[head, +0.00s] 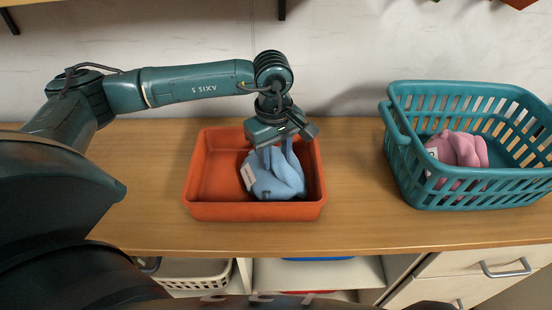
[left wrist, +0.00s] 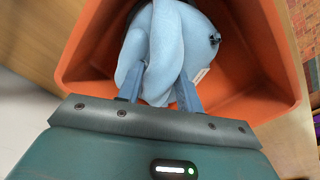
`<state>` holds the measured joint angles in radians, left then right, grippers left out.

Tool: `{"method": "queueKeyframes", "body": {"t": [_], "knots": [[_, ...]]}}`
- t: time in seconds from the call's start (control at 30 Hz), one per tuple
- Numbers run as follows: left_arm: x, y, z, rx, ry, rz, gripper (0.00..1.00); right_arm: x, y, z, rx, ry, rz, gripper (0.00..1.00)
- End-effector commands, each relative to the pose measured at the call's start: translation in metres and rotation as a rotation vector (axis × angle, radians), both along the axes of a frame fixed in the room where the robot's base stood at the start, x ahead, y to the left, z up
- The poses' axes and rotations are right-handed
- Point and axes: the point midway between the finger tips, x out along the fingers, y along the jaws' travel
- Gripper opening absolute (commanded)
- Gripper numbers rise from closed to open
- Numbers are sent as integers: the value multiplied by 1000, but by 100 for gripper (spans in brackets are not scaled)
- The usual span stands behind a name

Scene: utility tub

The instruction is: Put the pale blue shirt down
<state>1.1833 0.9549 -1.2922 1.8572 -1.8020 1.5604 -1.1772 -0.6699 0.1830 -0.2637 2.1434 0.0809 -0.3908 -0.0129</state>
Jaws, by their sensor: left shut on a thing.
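The pale blue shirt (head: 274,178) is a bunched bundle with a white tag, inside the orange-red tub (head: 213,210) on the counter. My left gripper (head: 279,150) points down over the tub's right half and is shut on the upper folds of the shirt. In the left wrist view the shirt (left wrist: 165,50) sits between the two fingers (left wrist: 158,92), with the tub's walls (left wrist: 85,60) around it. I cannot tell whether the shirt's underside touches the tub floor. My right gripper is not in view.
A teal slatted basket (head: 400,165) holding a pink cloth bundle (head: 460,150) stands to the right on the wooden counter (head: 350,220). Counter between tub and basket is clear. Below are a white basket (head: 195,275) on a shelf and drawers (head: 480,262) with handles.

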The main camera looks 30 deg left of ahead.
Motion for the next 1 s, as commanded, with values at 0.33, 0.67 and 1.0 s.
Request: {"method": "queueKeyframes", "body": {"t": [0.33,0.67,1.0], "knots": [[0,0,0,0,-1,-1,48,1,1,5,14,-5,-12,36],[0,0,0,-1,-2,-1,58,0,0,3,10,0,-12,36],[0,0,43,-1,-6,-2,58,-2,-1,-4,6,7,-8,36]]}}
